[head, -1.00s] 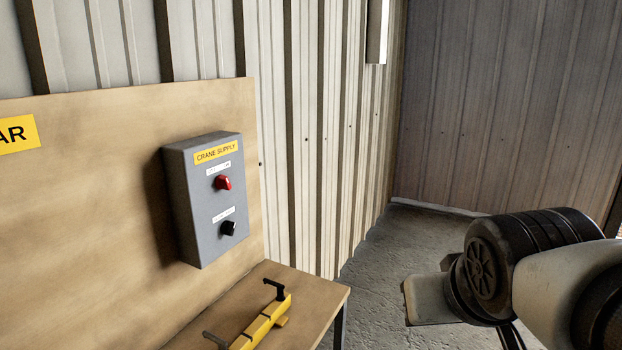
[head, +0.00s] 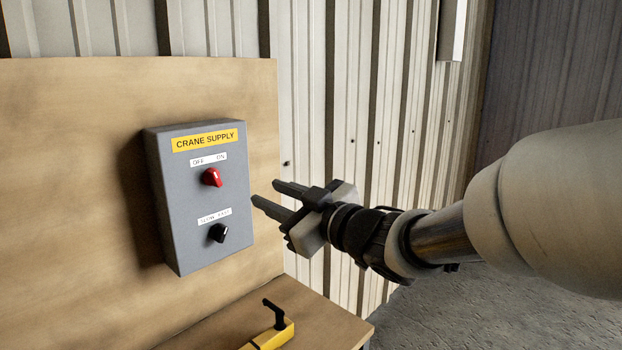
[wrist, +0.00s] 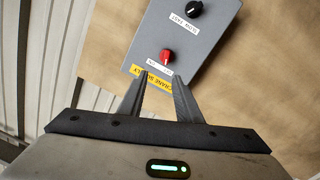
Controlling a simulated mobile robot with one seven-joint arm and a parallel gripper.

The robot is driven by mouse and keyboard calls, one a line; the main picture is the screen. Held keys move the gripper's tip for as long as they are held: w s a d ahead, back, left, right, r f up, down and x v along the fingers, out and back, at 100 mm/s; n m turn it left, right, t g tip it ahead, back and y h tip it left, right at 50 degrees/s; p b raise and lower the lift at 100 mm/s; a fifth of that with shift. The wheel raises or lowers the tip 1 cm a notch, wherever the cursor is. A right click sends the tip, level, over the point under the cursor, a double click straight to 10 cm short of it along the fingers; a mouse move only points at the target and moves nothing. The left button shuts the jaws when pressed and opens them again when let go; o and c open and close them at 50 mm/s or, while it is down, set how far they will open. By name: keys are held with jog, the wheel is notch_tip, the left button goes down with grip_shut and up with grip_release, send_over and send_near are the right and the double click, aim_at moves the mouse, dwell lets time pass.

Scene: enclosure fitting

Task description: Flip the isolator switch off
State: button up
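The red isolator switch (head: 211,177) is a rotary knob on the grey box (head: 186,245) labelled CRANE SUPPLY. OFF is marked at its upper left and ON at its upper right; the knob's white mark appears toward the ON side. In the wrist view the red knob (wrist: 167,56) lies just beyond and between the fingertips. My gripper (head: 262,192) is open and empty, to the right of the box, with its fingers pointing toward it. It also shows in the wrist view (wrist: 161,74). The fingers appear apart from the knob.
A black knob (head: 218,233) marked SLOW and FAST sits below the red one. The box is fixed to a wooden board (head: 70,180). A yellow tool with a black handle (head: 271,338) lies on the bench below. Corrugated wall (head: 310,130) stands behind my gripper.

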aim_at(216, 176)
jog(key=shift+n+g+y, duration=0.3)
jog(key=shift+y, duration=0.1)
jog(key=x, duration=1.8)
jog(key=shift+s+a+f, duration=0.1)
jog(key=shift+s+a, duration=0.2)
jog(key=shift+s, duration=0.05)
jog(key=shift+c, duration=0.2)
grip_shut()
